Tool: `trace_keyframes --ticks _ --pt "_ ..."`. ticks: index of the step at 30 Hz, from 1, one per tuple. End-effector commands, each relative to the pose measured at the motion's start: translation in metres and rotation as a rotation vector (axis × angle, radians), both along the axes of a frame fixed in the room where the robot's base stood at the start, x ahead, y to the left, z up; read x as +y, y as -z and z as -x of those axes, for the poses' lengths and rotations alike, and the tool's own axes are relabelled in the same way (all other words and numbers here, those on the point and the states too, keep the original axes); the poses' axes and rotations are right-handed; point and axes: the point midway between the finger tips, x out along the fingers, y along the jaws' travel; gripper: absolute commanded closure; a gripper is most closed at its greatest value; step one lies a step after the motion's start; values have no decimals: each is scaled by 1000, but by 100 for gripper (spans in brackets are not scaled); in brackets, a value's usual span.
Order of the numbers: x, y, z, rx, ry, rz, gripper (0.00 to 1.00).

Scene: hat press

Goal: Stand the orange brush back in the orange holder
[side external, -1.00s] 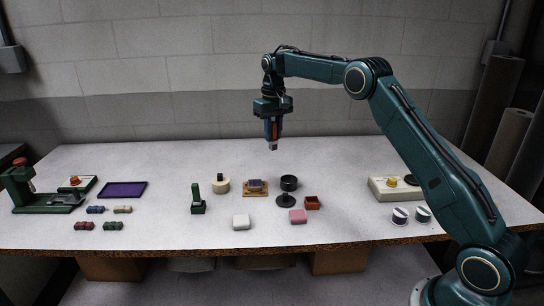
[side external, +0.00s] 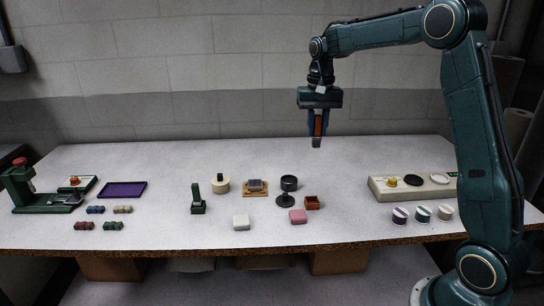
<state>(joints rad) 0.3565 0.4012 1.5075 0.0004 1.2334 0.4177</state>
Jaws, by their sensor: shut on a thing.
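My gripper (side external: 318,126) is shut on the orange brush (side external: 318,127). Its blue fingers lie on either side of the orange handle. The brush hangs upright with its grey end (side external: 316,142) pointing down, high above the back of the table. The orange holder (side external: 312,203) is a small orange-brown open box on the table. It stands below the gripper in the picture, nearer the front edge, and looks empty.
A beige control box (side external: 412,186) and several striped round pieces stand to the right. The table between them and the holder is clear.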

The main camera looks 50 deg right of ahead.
Motion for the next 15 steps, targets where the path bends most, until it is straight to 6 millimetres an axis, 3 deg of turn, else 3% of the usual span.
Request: trace_keyframes --ticks 9,15 --pt "0 1 4 -1 12 1 98" --pt "0 20 4 3 11 -1 98"
